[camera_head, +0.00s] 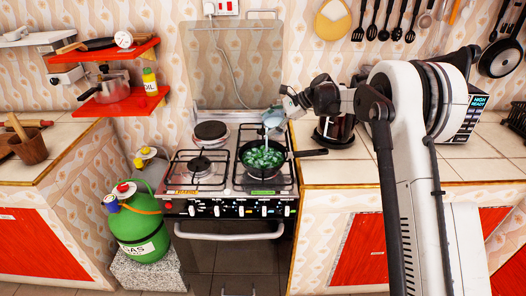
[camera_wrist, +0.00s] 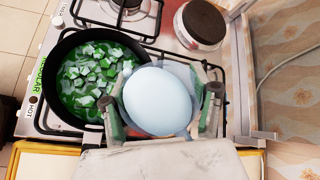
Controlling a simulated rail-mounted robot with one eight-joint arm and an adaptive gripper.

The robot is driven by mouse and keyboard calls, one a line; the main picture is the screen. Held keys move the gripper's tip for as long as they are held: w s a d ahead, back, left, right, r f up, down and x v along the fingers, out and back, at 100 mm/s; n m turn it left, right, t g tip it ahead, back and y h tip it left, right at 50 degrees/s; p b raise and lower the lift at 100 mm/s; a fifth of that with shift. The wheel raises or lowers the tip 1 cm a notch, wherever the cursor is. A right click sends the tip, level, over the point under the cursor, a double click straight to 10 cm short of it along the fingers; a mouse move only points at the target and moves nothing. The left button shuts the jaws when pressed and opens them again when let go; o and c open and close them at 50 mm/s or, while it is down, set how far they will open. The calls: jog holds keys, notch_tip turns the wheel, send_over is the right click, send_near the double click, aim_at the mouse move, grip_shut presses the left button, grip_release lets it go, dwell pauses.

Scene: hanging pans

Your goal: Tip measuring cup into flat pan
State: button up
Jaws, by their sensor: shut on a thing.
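The flat pan (camera_head: 263,157) stands on the front right burner of the stove, its handle pointing right. It holds many green and whitish chunks, also seen in the wrist view inside the dark pan (camera_wrist: 90,80). My gripper (camera_head: 287,108) is above the pan's right rear edge. In the wrist view my gripper (camera_wrist: 165,108) has its fingers on both sides of the pale blue measuring cup (camera_wrist: 158,100), shut on it. The cup (camera_head: 273,121) is held above and beside the pan. Its opening is not visible in the wrist view, so I cannot tell its contents.
The stove (camera_head: 230,180) has free burners to the left and behind. A glass lid (camera_head: 235,65) stands upright at the back. A dark coffee press (camera_head: 335,128) stands on the right counter near my arm. A green gas bottle (camera_head: 138,225) is at the left.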

jog(key=shift+s+a+t, duration=0.15)
jog(key=shift+s+t, duration=0.15)
jog(key=shift+s+a+f+n+t+h, duration=0.15)
jog(key=shift+s+f+n+t+h, duration=0.1)
jog(key=shift+f+n+t+h, duration=0.3)
dwell(0.9)
jog(key=shift+s+f+n+t+h+p, duration=0.1)
jog(key=shift+f+n+t+h+p, duration=0.25)
jog(key=shift+f+t, duration=0.15)
dwell(0.8)
jog(key=shift+s+a+r+n+t+h+p, duration=0.1)
jog(key=shift+r+n+t+h+p, duration=0.2)
jog(key=shift+n+t+p, duration=0.2)
dwell(0.7)
jog(key=shift+s+f+n+t, duration=0.15)
jog(key=shift+f+n+t, duration=0.15)
jog(key=shift+f+t, duration=0.35)
dwell(0.6)
jog(key=shift+s+a+r+n+t+h+b, duration=0.2)
jog(key=shift+s+a+n+t+h+b, duration=0.25)
jog(key=shift+s+t+b, duration=0.3)
dwell(0.5)
jog(key=shift+s+a+n+t+h+b, duration=0.15)
jog(key=shift+s+n+t+h+b, duration=0.15)
jog(key=shift+t+b, duration=0.5)
